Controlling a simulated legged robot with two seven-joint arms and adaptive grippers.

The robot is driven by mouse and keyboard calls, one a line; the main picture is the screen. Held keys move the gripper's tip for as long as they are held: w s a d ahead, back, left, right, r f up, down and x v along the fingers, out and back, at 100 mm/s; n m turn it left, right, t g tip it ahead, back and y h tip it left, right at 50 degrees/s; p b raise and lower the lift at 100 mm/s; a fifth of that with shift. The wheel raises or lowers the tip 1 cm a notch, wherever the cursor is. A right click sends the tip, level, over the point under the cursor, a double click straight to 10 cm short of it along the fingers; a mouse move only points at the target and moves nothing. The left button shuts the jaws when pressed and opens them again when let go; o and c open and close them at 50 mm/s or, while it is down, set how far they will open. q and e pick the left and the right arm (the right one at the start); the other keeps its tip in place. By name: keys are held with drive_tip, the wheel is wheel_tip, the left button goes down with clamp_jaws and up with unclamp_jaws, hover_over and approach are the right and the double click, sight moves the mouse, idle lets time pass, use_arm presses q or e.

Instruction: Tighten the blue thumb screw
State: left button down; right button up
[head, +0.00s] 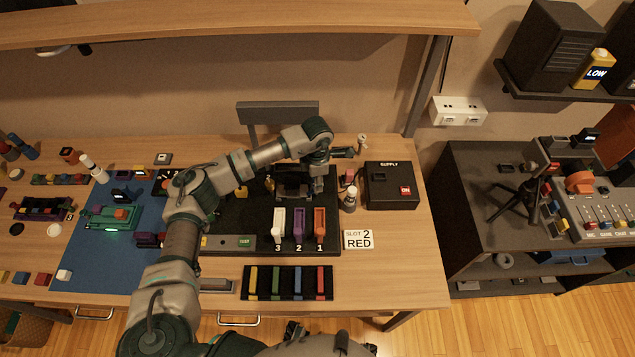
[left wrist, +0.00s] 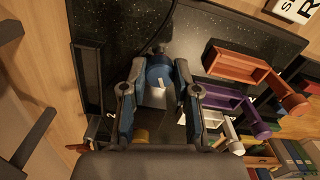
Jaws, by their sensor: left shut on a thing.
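The blue thumb screw (left wrist: 158,76) shows in the left wrist view, with a pale mark on it and a dark tip beyond it. My left gripper (left wrist: 160,66) has one finger on each side of it and is shut on it. In the head view my left gripper (head: 293,185) reaches down over the back of the black mat, behind the white, purple and orange slots. The screw is hidden there by the gripper and arm. My right gripper is not in view.
White (head: 279,222), purple (head: 299,223) and orange (head: 319,221) holders stand close in front of the gripper. A black supply box (head: 391,186) and a small bottle (head: 350,199) are to the right. A tray of coloured bars (head: 287,283) lies nearer the front edge.

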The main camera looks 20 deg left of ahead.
use_arm(q)
drive_tip(key=m+b, duration=0.1)
drive_tip(key=m, duration=0.1)
drive_tip(key=shift+w+m, duration=0.1)
drive_tip(key=shift+m, duration=0.2)
drive_tip(key=shift+r+m+b, duration=0.15)
drive_tip(key=shift+m+b, duration=0.4)
drive_tip(key=shift+m, duration=0.65)
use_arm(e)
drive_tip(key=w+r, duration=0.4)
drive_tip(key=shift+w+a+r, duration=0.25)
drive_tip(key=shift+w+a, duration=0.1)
use_arm(q)
drive_tip(key=c, duration=0.9)
unclamp_jaws()
drive_tip(key=shift+o, duration=0.2)
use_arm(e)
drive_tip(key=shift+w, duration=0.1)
use_arm(q)
wheel_tip(320, 180, up, 12)
drive_tip(key=shift+a+f, duration=0.1)
drive_tip(key=shift+f, duration=0.1)
